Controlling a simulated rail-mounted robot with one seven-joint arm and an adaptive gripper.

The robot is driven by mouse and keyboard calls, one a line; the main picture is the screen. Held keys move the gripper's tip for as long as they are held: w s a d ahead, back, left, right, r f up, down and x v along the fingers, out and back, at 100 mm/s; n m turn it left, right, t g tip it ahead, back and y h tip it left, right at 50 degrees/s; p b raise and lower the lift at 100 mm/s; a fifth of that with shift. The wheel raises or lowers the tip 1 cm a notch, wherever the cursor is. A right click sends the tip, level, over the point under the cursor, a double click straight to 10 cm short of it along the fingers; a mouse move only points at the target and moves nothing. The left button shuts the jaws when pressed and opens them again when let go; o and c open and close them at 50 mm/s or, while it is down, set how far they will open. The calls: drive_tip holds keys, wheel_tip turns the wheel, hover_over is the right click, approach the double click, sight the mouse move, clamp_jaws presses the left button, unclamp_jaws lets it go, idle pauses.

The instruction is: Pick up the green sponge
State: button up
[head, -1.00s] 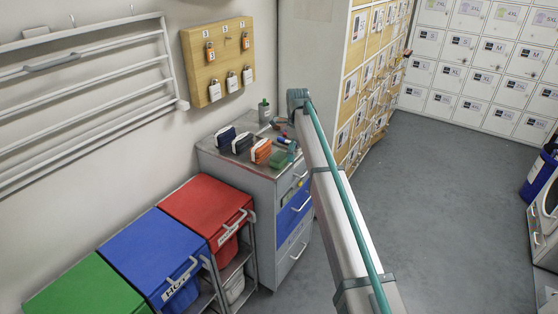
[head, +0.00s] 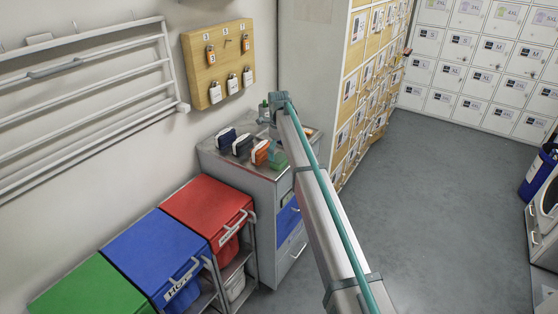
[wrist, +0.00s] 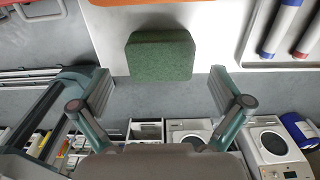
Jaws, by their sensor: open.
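The green sponge (wrist: 160,56) lies on the light grey cabinet top (wrist: 106,38), close to its edge, in the wrist view. In the head view, the sponge (head: 278,160) shows partly beside my arm, to the right of an orange-fronted item (head: 260,152). My gripper (wrist: 161,84) is open, with one finger at each side of the sponge in the picture. It looks empty, and the sponge appears beyond the fingertips. I cannot tell the exact gap. In the head view my arm hides the fingers.
Dark blue (head: 226,138) and black (head: 242,144) upright items stand left of the orange one. Marker pens (wrist: 283,28) lie on a tray at the wrist view's upper right. Red (head: 207,205), blue (head: 156,250) and green (head: 88,290) lidded bins stand in front.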

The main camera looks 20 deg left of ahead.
sight(279, 157)
drive_tip(key=shift+f+p, duration=0.7)
drive_tip(key=shift+f, duration=1.15)
drive_tip(key=c, duration=0.7)
drive_tip(key=shift+o, duration=0.2)
drive_tip(key=shift+r, duration=0.1)
drive_tip(key=shift+w+r+b, duration=0.1)
drive_tip(key=shift+r+b, duration=0.2)
drive_tip(key=shift+r, duration=0.2)
wheel_tip(279, 157, up, 2)
drive_tip(key=shift+b, duration=0.4)
drive_tip(key=s+d+r+b, duration=0.2)
drive_tip(key=s+r+b, duration=0.3)
drive_tip(key=s+r, duration=0.5)
drive_tip(key=s, duration=0.4)
drive_tip(key=shift+d, duration=0.25)
